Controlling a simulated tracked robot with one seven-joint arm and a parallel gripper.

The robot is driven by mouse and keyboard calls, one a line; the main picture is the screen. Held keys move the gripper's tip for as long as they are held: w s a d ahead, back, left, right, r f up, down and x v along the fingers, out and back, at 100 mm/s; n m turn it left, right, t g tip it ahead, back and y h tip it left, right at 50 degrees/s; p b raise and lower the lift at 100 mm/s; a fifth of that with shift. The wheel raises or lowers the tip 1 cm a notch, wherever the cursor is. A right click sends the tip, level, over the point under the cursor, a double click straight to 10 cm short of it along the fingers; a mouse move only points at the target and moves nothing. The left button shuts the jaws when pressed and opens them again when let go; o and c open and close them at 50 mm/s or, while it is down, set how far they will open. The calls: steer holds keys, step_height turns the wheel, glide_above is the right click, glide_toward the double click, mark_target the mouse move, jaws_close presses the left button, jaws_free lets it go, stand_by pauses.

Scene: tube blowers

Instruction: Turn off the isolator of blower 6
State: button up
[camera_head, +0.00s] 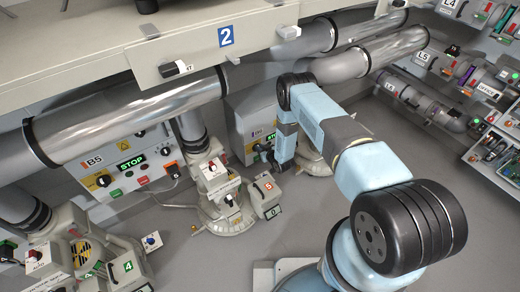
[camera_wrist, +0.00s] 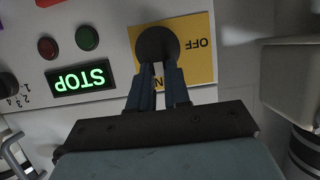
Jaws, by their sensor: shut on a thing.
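The isolator is a black round knob (camera_wrist: 157,40) on a yellow plate (camera_wrist: 202,28) in the wrist view. The plate's words OFF and ON, the latter partly covered, appear upside down. My gripper (camera_wrist: 159,70) is shut on the knob, its two fingers at the knob's near side. Which way the knob points is hard to tell. A lit green STOP display (camera_wrist: 82,78) is beside the plate, upside down. In the head view my gripper (camera_head: 268,153) reaches the grey control box (camera_head: 252,118) at the back; the isolator is hidden there.
A red button (camera_wrist: 47,47) and a green button (camera_wrist: 87,38) sit close to the plate. In the head view the B5 panel (camera_head: 125,160) is on the left. Large metal pipes (camera_head: 130,115) and a shelf edge labelled 2 (camera_head: 226,37) hang above. Grey floor (camera_head: 330,220) is open.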

mark_target(254, 149)
jaws_close()
steer(key=shift+s+a+f+n+t+h, duration=0.3)
steer(key=shift+a+n+t+h, duration=0.25)
steer(key=shift+n, duration=0.85)
steer(key=shift+s+a+f+n+t+h, duration=0.35)
steer(key=shift+n+t+h, duration=0.35)
steer(key=shift+n, duration=0.7)
steer(key=shift+s+a+f+n+t+h, duration=0.25)
steer(key=shift+a+n+t+h, duration=0.35)
steer(key=shift+n, duration=0.8)
steer(key=shift+d+t, duration=0.1)
steer(key=shift+t, duration=0.15)
steer(key=o, duration=0.8)
jaws_free()
steer(key=shift+d, duration=0.1)
steer(key=shift+c, duration=0.2)
steer(key=shift+r, duration=0.1)
